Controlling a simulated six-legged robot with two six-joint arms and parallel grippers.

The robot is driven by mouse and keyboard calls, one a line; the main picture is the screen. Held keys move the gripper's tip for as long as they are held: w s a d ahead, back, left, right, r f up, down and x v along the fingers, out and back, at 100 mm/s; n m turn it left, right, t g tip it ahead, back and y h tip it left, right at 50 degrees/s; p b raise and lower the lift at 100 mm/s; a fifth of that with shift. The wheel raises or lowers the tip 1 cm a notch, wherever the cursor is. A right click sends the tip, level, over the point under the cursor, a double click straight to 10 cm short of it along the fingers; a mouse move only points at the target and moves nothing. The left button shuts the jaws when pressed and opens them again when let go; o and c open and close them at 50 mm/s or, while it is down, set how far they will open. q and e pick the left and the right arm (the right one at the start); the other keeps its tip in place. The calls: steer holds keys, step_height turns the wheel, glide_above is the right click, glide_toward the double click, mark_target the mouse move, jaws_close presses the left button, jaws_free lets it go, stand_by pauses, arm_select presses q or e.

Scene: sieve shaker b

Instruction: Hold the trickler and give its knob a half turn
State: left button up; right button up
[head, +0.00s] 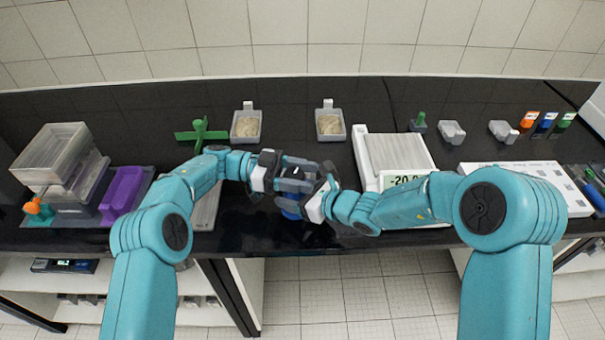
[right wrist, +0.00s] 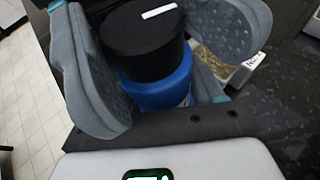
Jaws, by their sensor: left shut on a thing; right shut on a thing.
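The trickler is between my two grippers over the front middle of the bench. Its blue body (right wrist: 160,88) shows below a wide black knob (right wrist: 140,42) with a white mark on top in the right wrist view. In the head view only a bit of the blue body (head: 290,212) shows under the grippers. My left gripper (head: 284,184) is shut on the trickler's body, its contact mostly hidden. My right gripper (head: 312,189) is shut on the knob, with one finger on either side of it.
A balance (head: 395,155) with a lit display stands right of the grippers. Two grey trays of grainy material (head: 246,125) (head: 330,124) sit behind. A green object (head: 201,133), a purple holder (head: 122,192) and stacked clear boxes (head: 52,158) are left. A white panel (head: 520,180) is right.

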mark_target(302, 177)
arm_select(q)
steer(key=shift+s+r+m+g, duration=0.1)
steer(key=shift+m+g, duration=0.2)
steer(key=shift+g, duration=0.2)
steer(key=o, duration=1)
steer(key=shift+c, duration=0.2)
step_height(302, 177, up, 10)
